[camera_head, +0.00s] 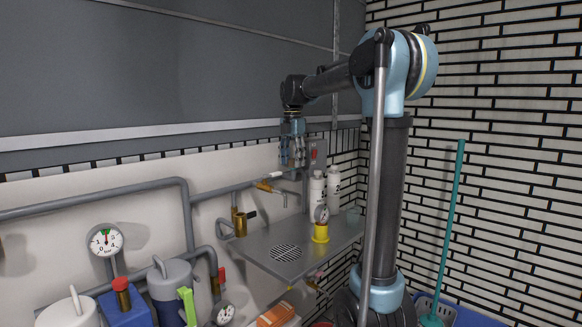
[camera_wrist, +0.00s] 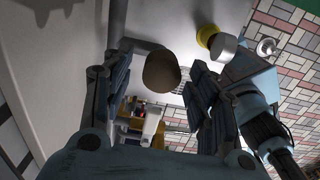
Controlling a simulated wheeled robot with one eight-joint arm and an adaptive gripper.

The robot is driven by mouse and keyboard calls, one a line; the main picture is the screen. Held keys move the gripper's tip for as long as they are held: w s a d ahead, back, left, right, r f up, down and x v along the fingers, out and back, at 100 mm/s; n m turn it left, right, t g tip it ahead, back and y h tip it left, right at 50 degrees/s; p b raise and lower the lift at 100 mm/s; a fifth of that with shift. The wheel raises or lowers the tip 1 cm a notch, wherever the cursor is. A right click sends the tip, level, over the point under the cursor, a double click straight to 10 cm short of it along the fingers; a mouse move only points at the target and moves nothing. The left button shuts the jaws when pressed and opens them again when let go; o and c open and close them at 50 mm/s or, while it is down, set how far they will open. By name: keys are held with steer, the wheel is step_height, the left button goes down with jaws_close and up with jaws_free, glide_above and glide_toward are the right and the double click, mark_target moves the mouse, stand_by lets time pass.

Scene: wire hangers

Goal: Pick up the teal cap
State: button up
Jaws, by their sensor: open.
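I cannot clearly make out the teal cap in either view. A small pale grey-green object (camera_head: 353,215) sits at the right end of the grey metal shelf (camera_head: 262,252), too small to identify. My gripper (camera_head: 293,162) hangs fingers down above the shelf, near the wall. In the wrist view my gripper (camera_wrist: 155,95) has its two dark fingers spread wide apart. A dull brown rounded object (camera_wrist: 161,70) shows between the fingers; I cannot tell what it is or whether it lies below them.
Two white bottles (camera_head: 317,192) and a yellow-based gauge (camera_head: 320,232) stand on the shelf. A brass tap (camera_head: 268,186) and grey pipes (camera_head: 187,215) run along the wall. A teal broom handle (camera_head: 451,220) leans at right. The shelf's front middle is clear.

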steer(key=shift+f, duration=0.4)
steer(key=c, duration=0.8)
steer(key=shift+r, duration=0.1)
steer(key=shift+c, duration=0.2)
